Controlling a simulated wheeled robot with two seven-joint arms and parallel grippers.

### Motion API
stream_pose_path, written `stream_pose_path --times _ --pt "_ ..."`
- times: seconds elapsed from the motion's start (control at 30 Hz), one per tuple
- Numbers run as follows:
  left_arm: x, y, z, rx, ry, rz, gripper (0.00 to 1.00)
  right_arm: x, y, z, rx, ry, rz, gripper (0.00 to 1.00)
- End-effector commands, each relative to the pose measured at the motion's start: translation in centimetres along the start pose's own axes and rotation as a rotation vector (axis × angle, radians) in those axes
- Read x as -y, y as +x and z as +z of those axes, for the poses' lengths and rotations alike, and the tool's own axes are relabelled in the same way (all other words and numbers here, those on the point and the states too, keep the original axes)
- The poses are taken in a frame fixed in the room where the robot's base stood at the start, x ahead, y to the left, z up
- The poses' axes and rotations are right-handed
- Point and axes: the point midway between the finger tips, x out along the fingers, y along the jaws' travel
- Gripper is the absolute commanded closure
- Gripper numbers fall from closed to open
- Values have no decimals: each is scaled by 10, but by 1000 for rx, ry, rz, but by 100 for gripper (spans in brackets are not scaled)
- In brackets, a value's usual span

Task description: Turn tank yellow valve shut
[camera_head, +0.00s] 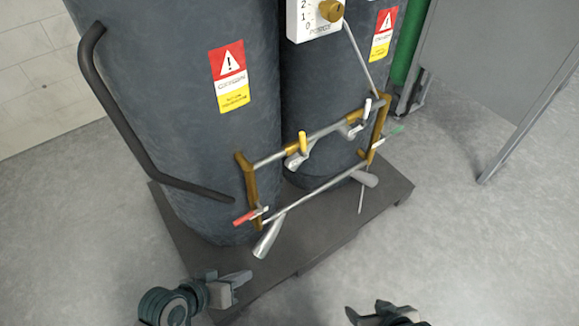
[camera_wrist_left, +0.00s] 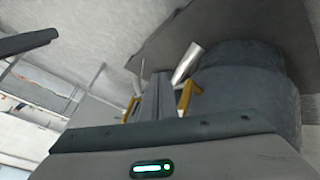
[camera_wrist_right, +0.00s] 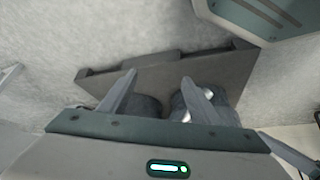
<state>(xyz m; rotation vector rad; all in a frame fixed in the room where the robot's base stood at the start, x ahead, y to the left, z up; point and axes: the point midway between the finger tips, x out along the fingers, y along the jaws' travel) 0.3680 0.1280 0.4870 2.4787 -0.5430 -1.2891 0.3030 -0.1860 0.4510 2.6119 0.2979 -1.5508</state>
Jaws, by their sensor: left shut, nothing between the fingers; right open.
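The yellow valve handle (camera_head: 303,141) stands up from the upper pipe (camera_head: 325,131) in front of two dark grey tanks (camera_head: 185,110). My left gripper (camera_head: 243,283) is shut and empty at the lower left, below and apart from the valve. In the left wrist view its closed fingers (camera_wrist_left: 160,95) point toward the pipework, partly hiding it; the yellow handle cannot be made out there. My right gripper (camera_head: 385,312) is at the bottom edge, open and empty. In the right wrist view its two fingers (camera_wrist_right: 157,90) are spread, with nothing between them.
Brass fittings (camera_head: 249,180) join the pipes. The tanks stand on a dark platform (camera_head: 315,245). A grey panel (camera_head: 490,70) stands at right. The front floor is clear.

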Motion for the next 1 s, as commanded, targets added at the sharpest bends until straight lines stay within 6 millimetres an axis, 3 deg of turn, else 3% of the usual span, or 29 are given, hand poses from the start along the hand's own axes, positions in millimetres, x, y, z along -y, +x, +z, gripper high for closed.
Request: stream_pose_path --times 0.2,0.3,0.53,0.73,1.0 --pt "-64 -12 -72 -188 -201 347 100 24 -13 -31 -172 -5 -54 43" --pt "-84 -25 -108 -254 -342 506 100 35 -19 -46 -254 -3 -80 43" --pt "-90 -54 -178 -347 -686 771 100 56 -32 -73 -412 10 -132 43" --pt "-80 -64 -206 -379 -847 857 100 64 -39 -83 -476 17 -151 43" --pt "-79 -65 -209 -382 -867 866 100 65 -39 -84 -482 18 -153 43"
